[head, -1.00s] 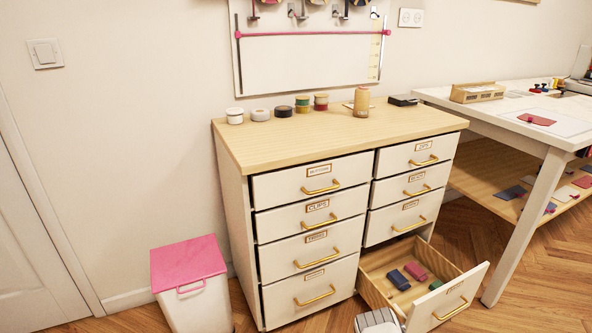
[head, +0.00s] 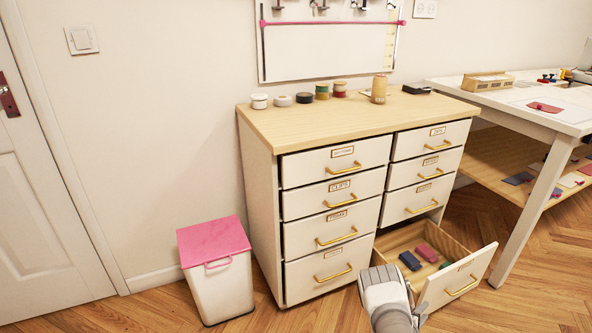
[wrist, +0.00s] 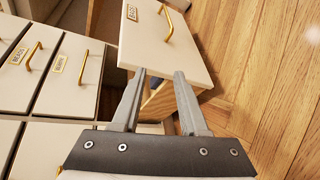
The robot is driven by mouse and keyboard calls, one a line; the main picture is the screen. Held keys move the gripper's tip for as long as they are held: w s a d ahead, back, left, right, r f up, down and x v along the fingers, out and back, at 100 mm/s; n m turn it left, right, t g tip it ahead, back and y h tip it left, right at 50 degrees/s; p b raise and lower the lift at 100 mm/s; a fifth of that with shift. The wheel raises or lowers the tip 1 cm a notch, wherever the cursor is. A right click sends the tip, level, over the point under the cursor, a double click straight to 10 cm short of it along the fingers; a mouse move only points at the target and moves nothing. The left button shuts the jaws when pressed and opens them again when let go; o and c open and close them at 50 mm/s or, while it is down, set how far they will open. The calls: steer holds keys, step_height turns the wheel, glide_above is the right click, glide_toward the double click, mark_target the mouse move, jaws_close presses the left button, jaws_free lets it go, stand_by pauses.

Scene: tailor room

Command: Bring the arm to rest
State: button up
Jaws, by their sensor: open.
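My arm shows in the head view at the lower middle, in front of the cabinet, next to the open bottom right drawer (head: 458,281); the fingers are hidden there. In the wrist view my gripper (wrist: 160,88) is open, its two grey fingers apart with nothing held between them. The fingertips point toward the white front of the open drawer (wrist: 160,40), which has a brass handle (wrist: 165,20). I cannot tell whether they touch it.
The open drawer holds a blue item (head: 410,261), a red one (head: 427,252) and a green one. A white bin with a pink lid (head: 214,242) stands left of the cabinet (head: 258,190). A table (head: 515,105) stands at right. The wooden floor (head: 545,265) is clear at lower right.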

steer(key=w+a+r+m+y, duration=0.2)
steer(key=w+a+r+m, duration=0.15)
steer(key=w+r, duration=0.65)
steer(key=s+a+r+m+y, duration=0.1)
steer(key=a+r+m+y, duration=0.1)
steer(key=a+r, duration=0.5)
steer(key=s+a+r+m+y, duration=0.1)
steer(key=a+r+y, duration=0.1)
steer(key=r, duration=1)
steer(key=s+a+r+m+y, duration=0.1)
steer(key=a+r+m+y, duration=0.1)
steer(key=a+r, duration=0.5)
steer(key=s+a+r+m+g+y, duration=0.15)
steer(key=s+a+r, duration=0.35)
steer(key=s+r, duration=0.55)
steer(key=s+a+r+m+g+y, duration=0.15)
steer(key=s+a+r, duration=0.5)
steer(key=s, duration=0.75)
steer(key=s+r+g+p, duration=0.1)
steer(key=s+r, duration=0.2)
steer(key=s, duration=1.1)
step_height(320, 180, up, 27)
steer(key=p, duration=2.7)
steer(key=shift+w+d+m, duration=0.2)
steer(key=shift+d+m, duration=0.15)
steer(key=shift+d, duration=0.05)
steer(key=shift+d, duration=0.15)
